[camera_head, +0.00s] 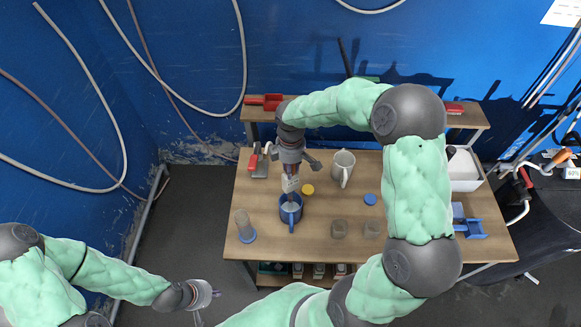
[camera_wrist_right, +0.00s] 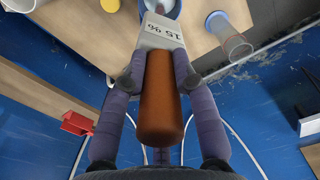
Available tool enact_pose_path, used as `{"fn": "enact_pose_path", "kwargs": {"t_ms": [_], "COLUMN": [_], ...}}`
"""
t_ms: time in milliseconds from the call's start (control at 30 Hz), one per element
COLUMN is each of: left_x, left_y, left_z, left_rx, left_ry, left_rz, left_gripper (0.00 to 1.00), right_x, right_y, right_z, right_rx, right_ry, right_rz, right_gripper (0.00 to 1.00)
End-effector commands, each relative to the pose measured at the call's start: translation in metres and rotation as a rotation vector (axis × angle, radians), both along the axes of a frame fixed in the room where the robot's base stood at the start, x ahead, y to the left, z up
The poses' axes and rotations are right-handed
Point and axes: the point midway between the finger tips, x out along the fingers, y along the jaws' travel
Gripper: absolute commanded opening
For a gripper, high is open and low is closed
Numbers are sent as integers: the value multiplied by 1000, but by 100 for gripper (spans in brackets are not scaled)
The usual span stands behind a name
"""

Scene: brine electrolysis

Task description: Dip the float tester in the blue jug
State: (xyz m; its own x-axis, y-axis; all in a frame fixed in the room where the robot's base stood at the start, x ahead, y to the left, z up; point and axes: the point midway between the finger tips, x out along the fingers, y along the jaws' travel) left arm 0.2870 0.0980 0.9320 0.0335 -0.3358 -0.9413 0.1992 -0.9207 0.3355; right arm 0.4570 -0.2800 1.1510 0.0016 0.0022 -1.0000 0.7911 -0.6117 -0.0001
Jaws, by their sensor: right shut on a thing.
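My right gripper (camera_head: 291,172) is shut on the float tester (camera_head: 290,185), which hangs down over the blue jug (camera_head: 291,214) on the table. In the right wrist view the fingers (camera_wrist_right: 160,88) close on its brown cylindrical part (camera_wrist_right: 160,110), with a pale "15 %" label (camera_wrist_right: 161,32) beyond. The tester's lower end appears to be at or inside the jug's mouth; its exact depth is hidden. My left gripper (camera_head: 204,294) is away from the table at lower left, and its finger opening is unclear.
A clear cylinder on a blue base (camera_head: 243,226) stands left of the jug. A white mug (camera_head: 343,167), a yellow disc (camera_head: 308,190), a blue disc (camera_head: 370,199) and two small cups (camera_head: 339,229) stand to the right. A raised shelf (camera_head: 365,119) runs along the back.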

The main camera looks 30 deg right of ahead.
Motion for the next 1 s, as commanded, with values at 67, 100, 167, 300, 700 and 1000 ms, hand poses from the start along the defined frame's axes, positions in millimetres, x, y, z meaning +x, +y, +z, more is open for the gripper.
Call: {"fn": "enact_pose_path", "kwargs": {"t_ms": [67, 100, 167, 300, 700, 1000], "left_x": [0, 0, 0, 0, 0, 0], "left_y": [0, 0, 0, 0, 0, 0], "left_z": [0, 0, 1, 7, 29, 45], "left_rx": [0, 0, 0, 0, 0, 0], "left_ry": [0, 0, 0, 0, 0, 0], "left_rz": [0, 0, 0, 0, 0, 0], "left_gripper": [0, 0, 0, 0, 0, 0], "right_x": [0, 0, 0, 1, 1, 1], "right_y": [0, 0, 0, 0, 0, 0], "right_z": [1, 1, 1, 10, 42, 65], "right_rx": [0, 0, 0, 0, 0, 0], "right_ry": [-1, -1, -1, -2, -2, -2], "right_rz": [0, 0, 0, 0, 0, 0], "right_gripper": [0, 0, 0, 0, 0, 0]}}
